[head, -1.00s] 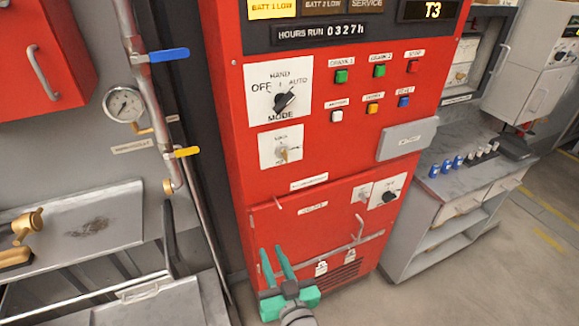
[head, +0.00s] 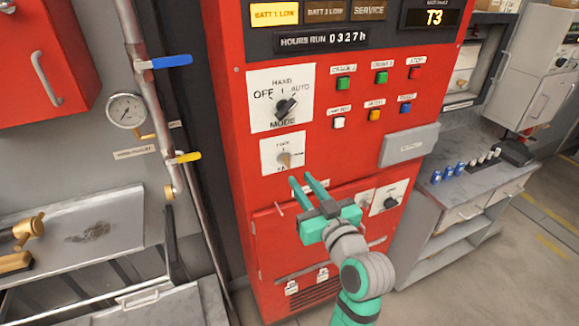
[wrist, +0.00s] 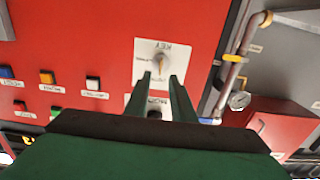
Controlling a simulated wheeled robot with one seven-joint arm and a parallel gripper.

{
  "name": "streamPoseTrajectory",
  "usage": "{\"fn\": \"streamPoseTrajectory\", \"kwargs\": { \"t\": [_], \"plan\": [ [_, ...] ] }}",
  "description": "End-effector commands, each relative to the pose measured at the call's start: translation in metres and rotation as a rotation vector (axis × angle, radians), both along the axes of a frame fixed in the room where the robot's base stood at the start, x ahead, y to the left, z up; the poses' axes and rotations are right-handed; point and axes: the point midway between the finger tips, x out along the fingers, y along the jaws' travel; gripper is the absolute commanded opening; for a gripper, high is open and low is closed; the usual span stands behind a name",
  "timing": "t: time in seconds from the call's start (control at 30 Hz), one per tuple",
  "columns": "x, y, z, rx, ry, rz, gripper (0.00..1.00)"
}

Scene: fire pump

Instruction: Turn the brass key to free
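The brass key (head: 285,158) sits in its switch on a white plate (head: 270,146) on the red cabinet, below the mode knob. It also shows in the wrist view (wrist: 160,62), upside down, ahead of my fingers and roughly between their lines. The key's marked positions are too small to read surely. My gripper (head: 308,180), with green fingers, is open and empty. Its fingertips are just below and right of the key plate in the head view, apart from the key.
The black mode knob (head: 286,107) is above the key. Several coloured push buttons (head: 374,115) and a grey box (head: 408,146) are to the right. A yellow-handled valve (head: 186,157) on a pipe is to the left. A small handle (head: 279,209) sticks out below the plate.

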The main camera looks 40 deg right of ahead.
Motion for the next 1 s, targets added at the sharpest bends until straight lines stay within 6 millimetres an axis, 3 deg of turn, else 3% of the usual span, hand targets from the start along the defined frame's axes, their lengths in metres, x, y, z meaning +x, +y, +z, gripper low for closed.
{"fn": "streamPoseTrajectory", "kwargs": {
  "t": [0.2, 0.4, 0.87, 0.97, 1.0],
  "plan": [
    [0.041, -0.007, 0.0, 0.0, 0.0, 0.006, 0.23],
    [0.066, -0.012, 0.0, 0.0, 0.0, 0.007, 0.23],
    [0.076, -0.014, 0.0, 0.0, 0.0, 0.006, 0.23],
    [0.076, -0.015, 0.0, 0.0, 0.0, 0.005, 0.0],
    [0.076, -0.015, 0.0, 0.0, 0.0, 0.005, 0.0]
  ]
}}
